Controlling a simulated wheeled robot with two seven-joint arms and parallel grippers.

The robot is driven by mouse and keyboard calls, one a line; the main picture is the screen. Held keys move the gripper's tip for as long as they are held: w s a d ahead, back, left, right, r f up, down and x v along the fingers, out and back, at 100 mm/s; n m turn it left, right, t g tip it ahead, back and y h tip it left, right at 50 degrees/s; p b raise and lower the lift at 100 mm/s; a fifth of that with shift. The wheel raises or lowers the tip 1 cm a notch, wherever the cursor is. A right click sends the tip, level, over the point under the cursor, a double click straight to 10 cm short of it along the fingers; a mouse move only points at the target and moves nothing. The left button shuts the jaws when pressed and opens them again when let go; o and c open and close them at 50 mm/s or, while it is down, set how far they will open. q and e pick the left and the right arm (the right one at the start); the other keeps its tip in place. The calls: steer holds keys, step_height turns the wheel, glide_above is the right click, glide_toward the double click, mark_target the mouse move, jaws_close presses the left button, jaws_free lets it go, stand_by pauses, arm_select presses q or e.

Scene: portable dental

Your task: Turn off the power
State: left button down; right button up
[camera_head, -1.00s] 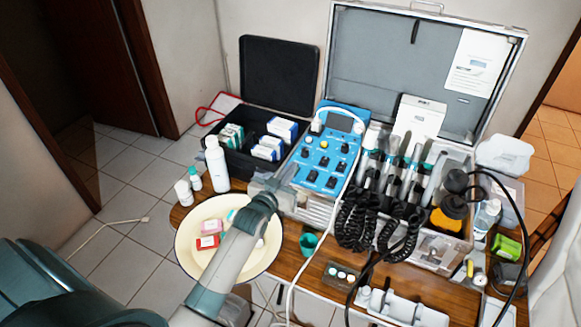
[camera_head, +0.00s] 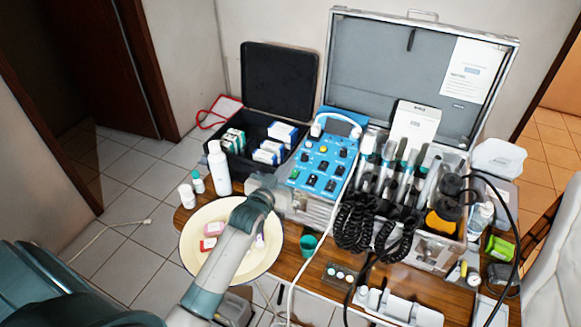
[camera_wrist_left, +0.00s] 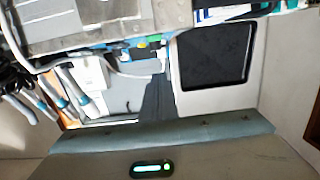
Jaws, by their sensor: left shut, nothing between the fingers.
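The blue control unit (camera_head: 322,165) stands tilted on the table in front of the open silver case, with black knobs and switches on its face. It also shows in part at the top of the left wrist view (camera_wrist_left: 135,53). My left gripper (camera_head: 275,190) is beside the unit's lower left edge, above the rear of the round basin. In the left wrist view its dark fingers (camera_wrist_left: 157,98) are together and empty, pointing toward the unit. I cannot tell whether they touch it. Which control is the power switch is too small to tell. My right gripper is not in view.
A cream basin (camera_head: 190,262) with small boxes lies under my left arm. A white bottle (camera_head: 218,166) and a black case (camera_head: 278,82) stand left of the unit. Handpieces with coiled black cords (camera_head: 352,222) crowd its right side. A white cable runs down in front.

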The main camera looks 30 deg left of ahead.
arm_select(q)
steer(key=s+r+b, duration=0.2)
steer(key=s, duration=0.5)
steer(key=shift+d+r, duration=0.15)
steer(key=shift+s, duration=0.15)
